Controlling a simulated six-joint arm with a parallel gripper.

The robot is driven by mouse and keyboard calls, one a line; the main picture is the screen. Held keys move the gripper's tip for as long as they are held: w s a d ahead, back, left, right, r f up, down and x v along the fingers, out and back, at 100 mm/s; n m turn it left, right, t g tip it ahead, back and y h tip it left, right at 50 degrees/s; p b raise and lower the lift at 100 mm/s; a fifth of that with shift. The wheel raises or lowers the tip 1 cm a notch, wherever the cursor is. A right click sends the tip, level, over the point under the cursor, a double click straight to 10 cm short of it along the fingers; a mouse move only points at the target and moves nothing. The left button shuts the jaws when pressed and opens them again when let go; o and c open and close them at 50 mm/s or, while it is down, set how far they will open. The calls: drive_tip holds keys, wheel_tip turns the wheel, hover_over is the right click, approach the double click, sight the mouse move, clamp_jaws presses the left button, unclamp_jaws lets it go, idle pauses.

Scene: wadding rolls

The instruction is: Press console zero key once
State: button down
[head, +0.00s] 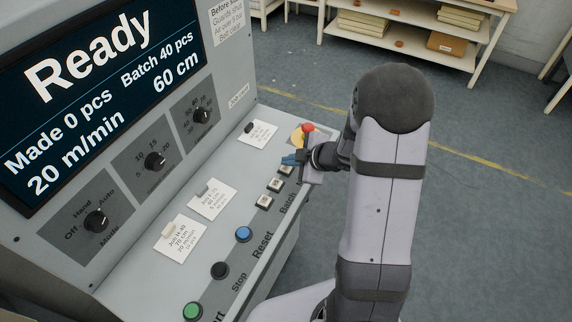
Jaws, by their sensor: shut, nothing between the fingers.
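The console (135,262) fills the left side of the head view. A row of small white square keys (265,201) runs along its sloping panel beside a label that seems to read "Batch". Their marks are too small to read, so I cannot tell which is the zero key. The display (100,90) reads Ready, Made 0 pcs, Batch 40 pcs, 20 m/min, 60 cm.
A red emergency button (308,128) on yellow stands just beyond my gripper. Blue (243,234), black (219,270) and green (192,311) buttons lie nearer. Job cards (180,240) lie on the panel, below three knobs (155,161). Shelves (400,40) stand behind open floor.

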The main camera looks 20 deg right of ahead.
sight(289, 169)
drive_tip(key=shift+r, duration=0.3)
wheel_tip(289, 169, up, 5)
drive_tip(key=p, duration=0.5)
drive_tip(key=shift+f, duration=0.1)
idle(0.8)
